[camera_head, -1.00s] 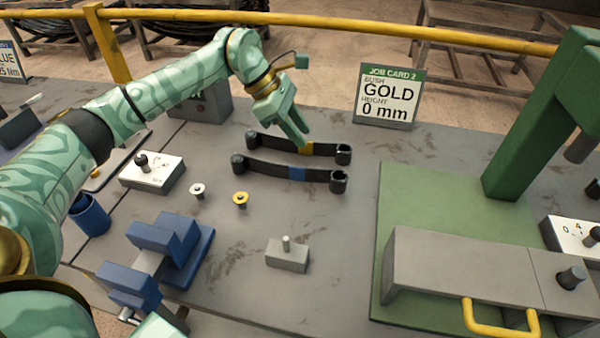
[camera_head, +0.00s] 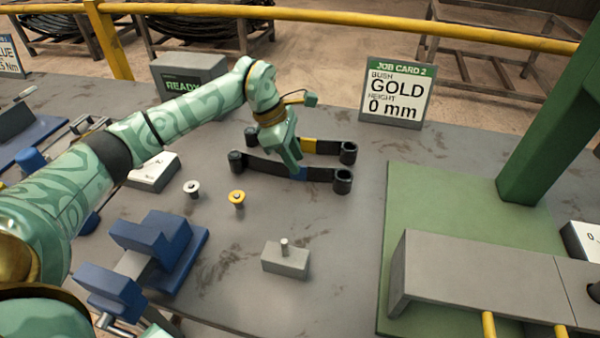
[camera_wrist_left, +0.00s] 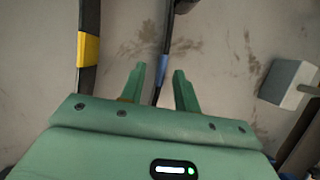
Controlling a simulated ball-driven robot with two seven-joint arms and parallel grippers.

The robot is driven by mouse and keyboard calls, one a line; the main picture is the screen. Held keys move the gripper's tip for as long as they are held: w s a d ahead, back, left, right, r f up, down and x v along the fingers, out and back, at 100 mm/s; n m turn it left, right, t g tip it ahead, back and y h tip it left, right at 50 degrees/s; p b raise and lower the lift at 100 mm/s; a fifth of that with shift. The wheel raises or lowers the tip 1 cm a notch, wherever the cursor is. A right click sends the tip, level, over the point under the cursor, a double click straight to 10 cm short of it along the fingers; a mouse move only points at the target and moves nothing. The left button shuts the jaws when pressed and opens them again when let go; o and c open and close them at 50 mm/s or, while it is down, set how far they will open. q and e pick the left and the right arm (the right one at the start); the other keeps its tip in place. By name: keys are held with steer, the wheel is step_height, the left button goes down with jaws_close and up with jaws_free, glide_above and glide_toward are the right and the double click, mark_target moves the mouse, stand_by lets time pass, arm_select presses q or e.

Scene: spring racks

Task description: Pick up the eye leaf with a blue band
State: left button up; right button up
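The eye leaf with a blue band (camera_head: 322,174) is a dark, slightly curved bar with a rolled eye at each end. It lies on the grey bench; its band is partly behind my left gripper in the head view. My left gripper (camera_head: 293,168) is over it near the band. In the left wrist view my left gripper (camera_wrist_left: 160,82) is open, and the blue-banded leaf (camera_wrist_left: 163,68) shows between its two fingers, apart from both. I cannot tell whether the fingertips reach down beside it. My right gripper is not in view.
A similar leaf with a yellow band (camera_head: 327,147) lies just behind. A gold bush (camera_head: 237,198), a silver bush (camera_head: 191,188) and a grey block with a pin (camera_head: 285,260) are nearer me. A blue vise (camera_head: 150,240) stands left, a green press (camera_head: 440,200) right.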

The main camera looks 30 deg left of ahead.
mark_target(300, 165)
arm_select(q)
steer(key=b+x, duration=0.1)
steer(key=x, duration=0.3)
steer(key=shift+s, duration=0.15)
steer(key=shift+r, duration=0.1)
jaws_close()
steer(key=shift+r, duration=0.1)
